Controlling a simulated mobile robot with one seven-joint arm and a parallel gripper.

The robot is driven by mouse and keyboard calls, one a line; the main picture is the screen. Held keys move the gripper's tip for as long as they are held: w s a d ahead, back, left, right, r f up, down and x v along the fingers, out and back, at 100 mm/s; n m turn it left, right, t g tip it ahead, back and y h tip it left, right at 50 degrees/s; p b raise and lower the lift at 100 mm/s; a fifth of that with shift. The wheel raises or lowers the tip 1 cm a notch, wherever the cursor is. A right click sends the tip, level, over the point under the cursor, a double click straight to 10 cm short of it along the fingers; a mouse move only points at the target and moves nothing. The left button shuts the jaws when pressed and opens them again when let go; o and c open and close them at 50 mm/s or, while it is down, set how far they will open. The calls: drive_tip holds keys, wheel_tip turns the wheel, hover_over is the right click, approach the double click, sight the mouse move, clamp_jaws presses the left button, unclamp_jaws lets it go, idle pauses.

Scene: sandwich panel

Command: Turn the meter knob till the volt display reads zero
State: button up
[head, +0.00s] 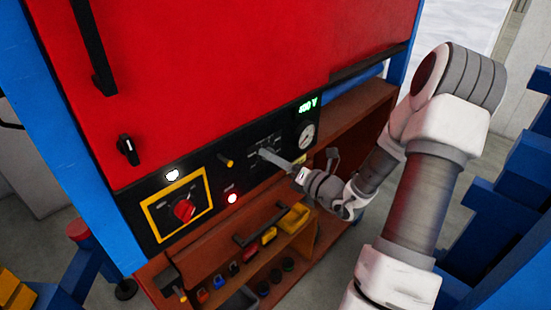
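The volt display (308,104) glows green at the upper right of the black panel. It seems to read 400 V, but the digits are small. My gripper (265,153) reaches in from the right, its fingers at the dark marked area in the middle of the panel, left of the gauge. The meter knob cannot be made out there; the fingers may cover it. I cannot tell whether the fingers touch it or how far apart they are.
A round gauge (307,134) sits below the display. A brown shelf (325,225) with small bins is below. Blue racks (500,215) stand right.

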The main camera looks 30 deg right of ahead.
drive_tip(key=shift+s, duration=0.1)
drive_tip(key=b+v, duration=0.2)
drive_tip(key=v, duration=1.5)
drive_tip(key=shift+s, duration=0.15)
drive_tip(key=shift+r, duration=0.1)
